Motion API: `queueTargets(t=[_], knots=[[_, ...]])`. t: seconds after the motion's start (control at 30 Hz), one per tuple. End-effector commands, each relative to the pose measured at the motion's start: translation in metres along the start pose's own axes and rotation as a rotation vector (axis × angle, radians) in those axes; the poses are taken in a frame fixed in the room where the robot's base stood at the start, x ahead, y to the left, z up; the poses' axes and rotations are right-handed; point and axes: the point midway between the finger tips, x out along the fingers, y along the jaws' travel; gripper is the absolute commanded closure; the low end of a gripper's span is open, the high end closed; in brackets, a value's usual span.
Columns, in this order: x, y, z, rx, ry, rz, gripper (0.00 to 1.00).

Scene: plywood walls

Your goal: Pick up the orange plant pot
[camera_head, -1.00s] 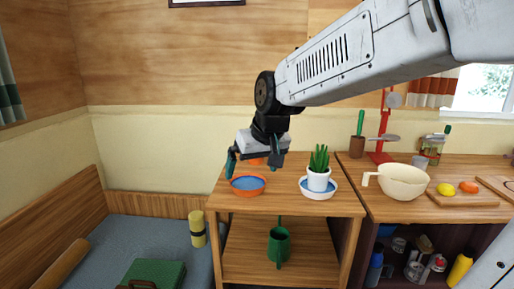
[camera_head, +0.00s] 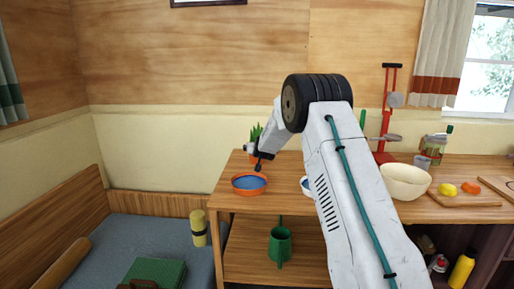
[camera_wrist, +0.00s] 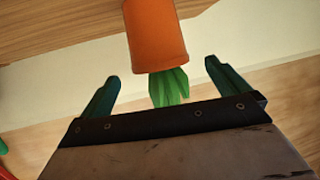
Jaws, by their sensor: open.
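The orange plant pot (camera_wrist: 158,38) shows large at the top of the wrist view, which looks turned over. Its green leaves (camera_wrist: 169,88) point down the picture, toward the space between my fingertips. My gripper (camera_wrist: 160,80) is open, with one dark green finger on each side and nothing held. The pot body lies beyond the fingertips. In the head view the leaves (camera_head: 256,131) rise at the back of the wooden side table, and my gripper (camera_head: 260,161) hides most of the pot. I cannot tell whether a finger touches the leaves.
An orange dish with a blue inside (camera_head: 249,184) stands in front of the pot on the side table (camera_head: 232,205). A white saucer (camera_head: 305,187) to the right is mostly behind my arm. A green watering can (camera_head: 280,246) is on the lower shelf. A cream bowl (camera_head: 405,182) stands on the right counter.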

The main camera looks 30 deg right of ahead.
Motion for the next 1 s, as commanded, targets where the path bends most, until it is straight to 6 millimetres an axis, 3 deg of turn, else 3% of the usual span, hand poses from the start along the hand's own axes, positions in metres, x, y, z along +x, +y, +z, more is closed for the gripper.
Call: queueTargets(t=[0.5, 0.87, 1.0], knots=[[0.066, 0.002, 0.004, 0.0, 0.001, 0.0, 0.0], [0.075, 0.002, 0.004, -0.001, -0.001, 0.0, 0.0], [0.074, 0.002, 0.004, -0.001, -0.001, 0.0, 0.39]])
